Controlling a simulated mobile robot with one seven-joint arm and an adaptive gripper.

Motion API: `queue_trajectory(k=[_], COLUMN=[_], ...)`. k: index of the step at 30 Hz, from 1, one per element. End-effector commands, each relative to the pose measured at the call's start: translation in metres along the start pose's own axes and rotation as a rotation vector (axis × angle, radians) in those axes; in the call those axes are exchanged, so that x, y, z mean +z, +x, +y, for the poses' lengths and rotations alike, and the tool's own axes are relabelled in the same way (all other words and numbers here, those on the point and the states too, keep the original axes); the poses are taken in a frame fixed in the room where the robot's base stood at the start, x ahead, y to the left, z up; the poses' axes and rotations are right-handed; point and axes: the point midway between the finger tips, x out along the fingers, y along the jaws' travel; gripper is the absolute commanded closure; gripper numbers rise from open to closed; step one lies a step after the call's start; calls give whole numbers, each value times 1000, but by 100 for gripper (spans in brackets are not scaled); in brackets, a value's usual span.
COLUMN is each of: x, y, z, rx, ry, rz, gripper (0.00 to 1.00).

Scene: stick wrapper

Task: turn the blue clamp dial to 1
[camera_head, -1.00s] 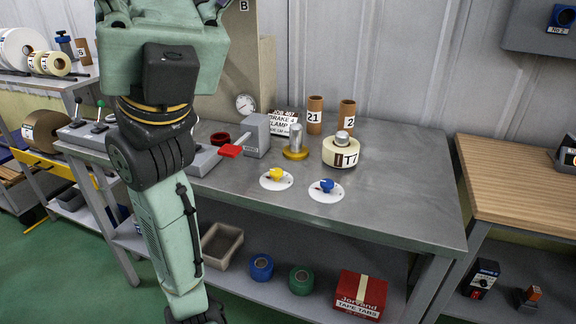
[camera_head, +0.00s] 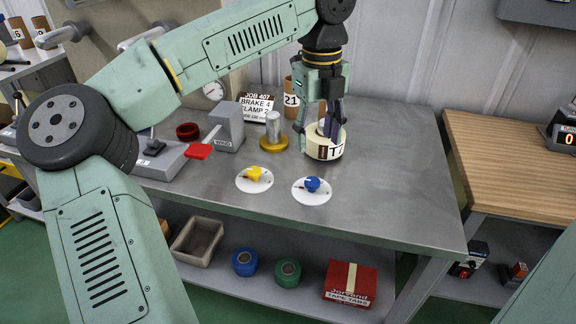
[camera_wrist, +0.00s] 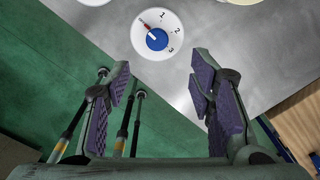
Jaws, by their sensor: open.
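The blue clamp dial (camera_head: 312,184) is a small blue knob on a round white plate near the bench's front edge. In the wrist view, the blue knob (camera_wrist: 157,39) carries a white pointer aimed up-left at a small red mark, left of the printed 1. The 2 and 3 follow clockwise on the plate (camera_wrist: 143,45). My gripper (camera_head: 319,143) is open and empty, pointing down above the bench and overlapping the tape roll in the head view. In the wrist view, my gripper's spread fingers (camera_wrist: 160,82) are apart from the dial, which shows beyond their tips.
A yellow dial (camera_head: 254,174) sits left of the blue one. The cream T7 tape roll (camera_head: 326,150), a metal post on a yellow base (camera_head: 273,140) and a red-handled lever (camera_head: 199,151) stand behind. The bench's right part (camera_head: 400,170) is clear.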

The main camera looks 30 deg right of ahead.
Motion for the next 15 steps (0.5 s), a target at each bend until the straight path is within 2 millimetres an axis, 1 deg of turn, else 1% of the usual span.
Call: queue_trajectory(k=[2, 5, 15], x=[2, 2, 1], y=[3, 13, 75], z=[2, 3, 4], rx=[19, 21, 17], ry=[-13, -13, -9], rz=[-7, -7, -2], gripper=[51, 51, 51])
